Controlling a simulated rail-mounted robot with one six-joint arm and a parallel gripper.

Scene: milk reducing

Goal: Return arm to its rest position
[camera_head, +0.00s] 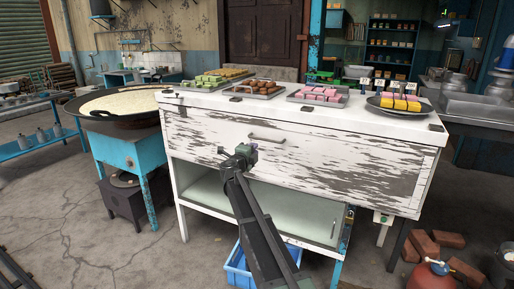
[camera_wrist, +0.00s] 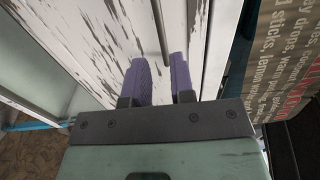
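My gripper (camera_head: 232,153) is in front of the white, paint-worn chest (camera_head: 330,160) in the head view, to the left of and a little below the chest's dark handle (camera_head: 266,138). My arm reaches up to it from the bottom of the picture. In the wrist view my gripper (camera_wrist: 160,68) shows two purple fingers standing apart with nothing between them. The worn white boards (camera_wrist: 92,30) lie beyond the fingertips. I cannot tell whether the fingers touch the chest.
Trays of coloured sweets, one of them pink (camera_head: 318,95), stand on the chest top. A wide pan of milk (camera_head: 125,102) sits on a blue stand to the left. A blue crate (camera_head: 238,268) is below. Bricks (camera_head: 425,243) and a red can (camera_head: 430,275) are at lower right. Open floor lies lower left.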

